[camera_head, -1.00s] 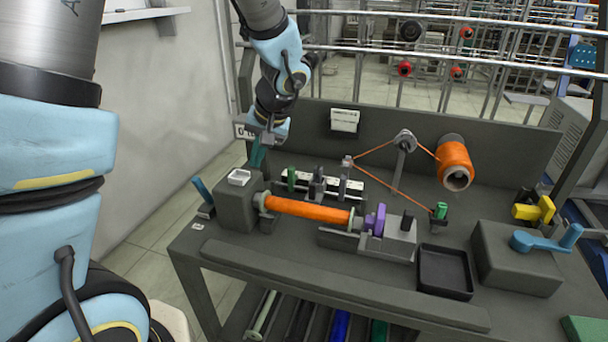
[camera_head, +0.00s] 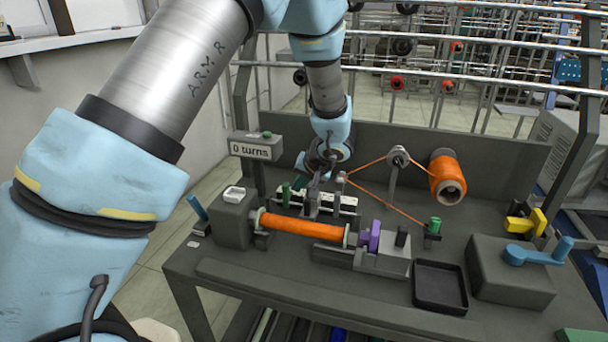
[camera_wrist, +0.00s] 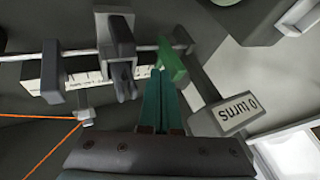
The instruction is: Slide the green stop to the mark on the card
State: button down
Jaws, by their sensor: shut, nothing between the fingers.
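The green stop (camera_head: 286,194) stands near the left end of the guide rail, beside a white scale strip (camera_head: 343,203). It also shows in the wrist view (camera_wrist: 173,60), on the rail to the right of the grey carriage (camera_wrist: 116,48). My gripper (camera_wrist: 160,74) is shut and empty, its teal fingertips close beside the stop; I cannot tell whether they touch. In the head view my gripper (camera_head: 301,182) is low behind the rail, partly hidden by its wrist. Tick marks show on the scale in the wrist view (camera_wrist: 85,74). No card is clearly visible; my arm covers part of the back panel.
An orange bobbin (camera_head: 300,227) lies in front of the rail. A "0 turns" display (camera_head: 255,150) stands to the left. Orange thread runs over a pulley (camera_head: 397,156) from a spool (camera_head: 447,176). An empty black tray (camera_head: 440,286) and a blue-handled crank (camera_head: 540,250) are at the right.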

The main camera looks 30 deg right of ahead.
jog(key=shift+x, duration=0.75)
jog(key=shift+a, duration=0.1)
